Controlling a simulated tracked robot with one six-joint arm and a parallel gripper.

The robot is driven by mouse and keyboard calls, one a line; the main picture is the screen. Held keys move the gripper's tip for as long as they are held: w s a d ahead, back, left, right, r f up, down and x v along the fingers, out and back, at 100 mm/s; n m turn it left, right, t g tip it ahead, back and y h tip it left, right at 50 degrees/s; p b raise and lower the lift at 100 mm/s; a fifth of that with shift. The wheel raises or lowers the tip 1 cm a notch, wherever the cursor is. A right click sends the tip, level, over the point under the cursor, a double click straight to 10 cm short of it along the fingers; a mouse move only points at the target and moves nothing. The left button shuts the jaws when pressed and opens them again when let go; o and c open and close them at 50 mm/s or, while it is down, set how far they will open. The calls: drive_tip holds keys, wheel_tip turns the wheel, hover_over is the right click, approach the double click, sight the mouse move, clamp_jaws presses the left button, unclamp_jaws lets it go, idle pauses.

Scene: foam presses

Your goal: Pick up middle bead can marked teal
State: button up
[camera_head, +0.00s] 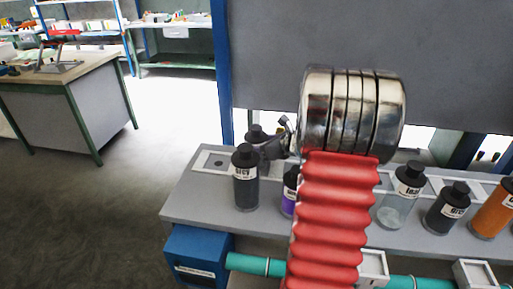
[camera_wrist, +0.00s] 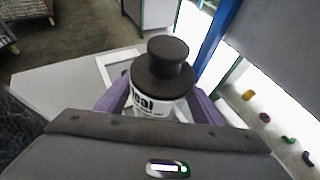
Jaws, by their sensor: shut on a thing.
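In the wrist view, a can with a black cap and a white label ending in "eal" (camera_wrist: 160,78) stands between the two purple-grey jaws of my gripper (camera_wrist: 155,103). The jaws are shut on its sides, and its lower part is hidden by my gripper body. In the head view, my gripper (camera_head: 274,147) shows small and dark left of my red arm. It is at a black-capped can (camera_head: 256,132), mostly hidden behind a dark grey can (camera_head: 245,185). I cannot tell whether the held can touches the bench.
A purple can (camera_head: 289,194) stands close by, partly behind my arm. A clear can (camera_head: 396,207), another dark grey can (camera_head: 446,209) and an orange can (camera_head: 493,212) stand right on the grey bench (camera_head: 190,207). A grey panel (camera_head: 440,55) rises behind.

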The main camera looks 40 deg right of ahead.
wheel_tip(320, 180, up, 17)
idle(0.4)
idle(0.5)
